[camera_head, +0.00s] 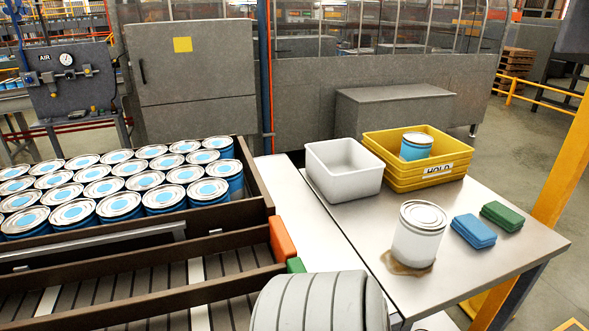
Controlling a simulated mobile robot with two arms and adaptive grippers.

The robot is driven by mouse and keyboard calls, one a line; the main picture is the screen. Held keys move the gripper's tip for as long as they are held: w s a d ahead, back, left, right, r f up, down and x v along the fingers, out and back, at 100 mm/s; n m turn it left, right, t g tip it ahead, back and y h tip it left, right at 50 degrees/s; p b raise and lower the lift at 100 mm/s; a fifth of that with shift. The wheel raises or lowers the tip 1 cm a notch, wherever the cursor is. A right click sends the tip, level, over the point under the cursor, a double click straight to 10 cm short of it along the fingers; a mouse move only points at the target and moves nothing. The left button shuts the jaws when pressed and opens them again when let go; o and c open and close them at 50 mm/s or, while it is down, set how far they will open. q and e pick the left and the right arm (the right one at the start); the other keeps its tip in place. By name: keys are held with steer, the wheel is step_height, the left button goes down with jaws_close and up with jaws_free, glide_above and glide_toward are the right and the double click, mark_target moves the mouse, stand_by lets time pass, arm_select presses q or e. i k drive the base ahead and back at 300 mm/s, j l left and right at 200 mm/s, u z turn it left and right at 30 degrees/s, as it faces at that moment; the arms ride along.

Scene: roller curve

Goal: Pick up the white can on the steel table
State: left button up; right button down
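The white can (419,234) stands upright on the steel table (500,262), near its front left side. It is plain white with a silver lid. A brown, wet-looking stain (405,263) spreads on the table around its base. Nothing is touching the can from above. Neither my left gripper nor my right gripper is in view.
Blue sponge (473,231) and green sponge (502,216) lie right of the can. Behind are an empty white bin (343,168) and a yellow HOLD crate (444,177) with a blue can (416,146). Blue cans (120,206) fill the left conveyor. An unclear grey ridged shape (318,302) is at the bottom.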

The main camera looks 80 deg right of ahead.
mark_target(421, 226)
steer(key=z, duration=1.5)
